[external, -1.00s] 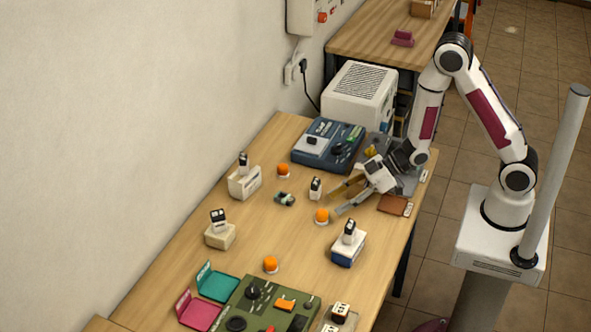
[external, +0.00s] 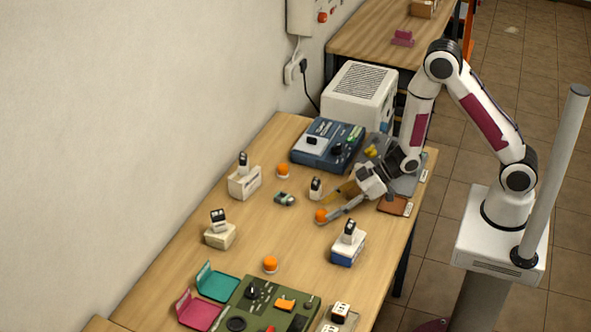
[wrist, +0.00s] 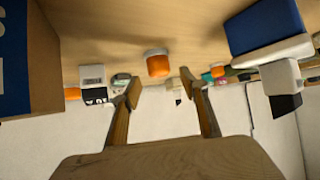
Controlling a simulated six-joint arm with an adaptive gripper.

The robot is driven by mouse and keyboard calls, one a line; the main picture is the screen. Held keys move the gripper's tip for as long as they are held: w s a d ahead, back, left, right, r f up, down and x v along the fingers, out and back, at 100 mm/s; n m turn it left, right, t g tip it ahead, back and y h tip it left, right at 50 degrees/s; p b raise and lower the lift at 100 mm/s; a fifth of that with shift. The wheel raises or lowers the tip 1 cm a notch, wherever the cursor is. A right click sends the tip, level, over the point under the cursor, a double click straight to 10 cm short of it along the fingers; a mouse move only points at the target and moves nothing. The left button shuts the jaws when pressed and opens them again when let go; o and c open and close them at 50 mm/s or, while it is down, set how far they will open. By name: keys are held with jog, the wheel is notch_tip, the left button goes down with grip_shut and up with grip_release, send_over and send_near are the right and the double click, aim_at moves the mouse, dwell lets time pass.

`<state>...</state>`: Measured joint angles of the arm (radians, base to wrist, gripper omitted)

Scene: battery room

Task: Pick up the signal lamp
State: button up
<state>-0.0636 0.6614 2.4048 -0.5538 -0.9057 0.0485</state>
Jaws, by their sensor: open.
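Three orange-domed lamps with pale bases stand on the wooden table in the external view: one at the middle (external: 321,216), one farther back (external: 283,171) and one nearer the front (external: 270,264). My gripper (external: 331,207) is open and low over the table, its fingers pointing left beside the middle lamp. In the wrist view, which looks upside down, an orange lamp (wrist: 158,65) sits just beyond my open fingertips (wrist: 160,87), in line with the space between them. It does not look held. Whether a fingertip touches it, I cannot tell.
A small black-and-white block (external: 316,188) stands just behind the fingers. A blue-and-white holder with a black-topped piece (external: 348,248) stands in front of the middle lamp. A blue device (external: 328,145) is behind.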

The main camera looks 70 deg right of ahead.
aim_at(324, 211)
jog(key=shift+x, duration=2)
jog(key=c, duration=1.2)
